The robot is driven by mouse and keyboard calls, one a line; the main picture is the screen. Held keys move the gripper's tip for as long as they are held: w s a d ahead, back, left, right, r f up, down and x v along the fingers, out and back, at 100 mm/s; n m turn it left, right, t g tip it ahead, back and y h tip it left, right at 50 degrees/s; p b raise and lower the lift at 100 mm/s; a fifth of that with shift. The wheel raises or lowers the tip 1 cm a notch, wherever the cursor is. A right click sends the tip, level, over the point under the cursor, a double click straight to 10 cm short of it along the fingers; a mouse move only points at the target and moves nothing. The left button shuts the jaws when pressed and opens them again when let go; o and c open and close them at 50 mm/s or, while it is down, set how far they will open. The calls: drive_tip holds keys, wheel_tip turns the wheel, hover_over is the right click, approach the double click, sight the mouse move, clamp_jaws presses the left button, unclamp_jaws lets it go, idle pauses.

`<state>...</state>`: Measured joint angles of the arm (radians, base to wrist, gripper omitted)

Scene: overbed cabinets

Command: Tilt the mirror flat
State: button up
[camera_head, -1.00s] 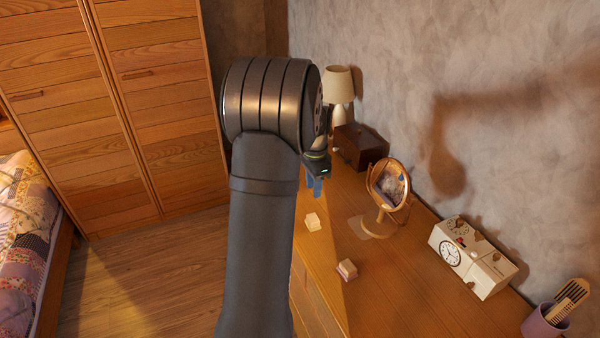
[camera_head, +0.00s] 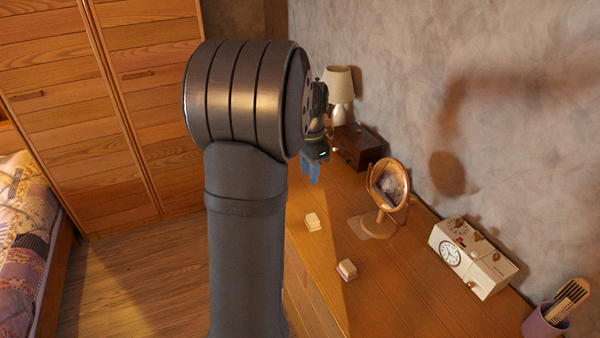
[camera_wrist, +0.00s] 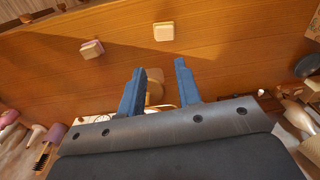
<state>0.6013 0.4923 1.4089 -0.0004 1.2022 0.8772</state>
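The round mirror (camera_head: 389,183) stands on the wooden dresser in the head view, in a wooden frame on a stand with a square base (camera_head: 373,226). Its face is tilted, steeply upright rather than flat. My gripper (camera_head: 312,172) is in the air above the dresser, to the left of the mirror and apart from it. In the wrist view my gripper's two blue fingers (camera_wrist: 159,82) are spread apart with nothing between them. Part of the mirror's stand (camera_wrist: 155,88) shows behind the fingers; the rest of it is hidden by the gripper.
Two small boxes (camera_head: 312,221) (camera_head: 347,269) lie on the dresser left of the mirror. A dark wooden box (camera_head: 358,147) and a lamp (camera_head: 339,84) stand behind. A white clock unit (camera_head: 473,257) and a purple cup (camera_head: 545,319) stand to the right, along the wall.

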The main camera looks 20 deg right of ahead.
drive_tip(key=s+a+r+n, duration=0.2)
drive_tip(key=s+a+r, duration=0.1)
drive_tip(key=s+a, duration=0.1)
drive_tip(key=shift+a+r+t, duration=0.2)
drive_tip(key=shift+a+t, duration=0.1)
drive_tip(key=shift+c, duration=0.2)
clamp_jaws()
drive_tip(key=w+d+r+m+t+h, duration=0.25)
drive_tip(key=w+m+t+h, duration=0.35)
drive_tip(key=w+t, duration=0.65)
drive_tip(key=m+g+h, duration=0.9)
drive_tip(key=m+g, duration=0.5)
drive_tip(key=m, duration=0.1)
approach(397, 163)
drive_tip(key=x, duration=0.7)
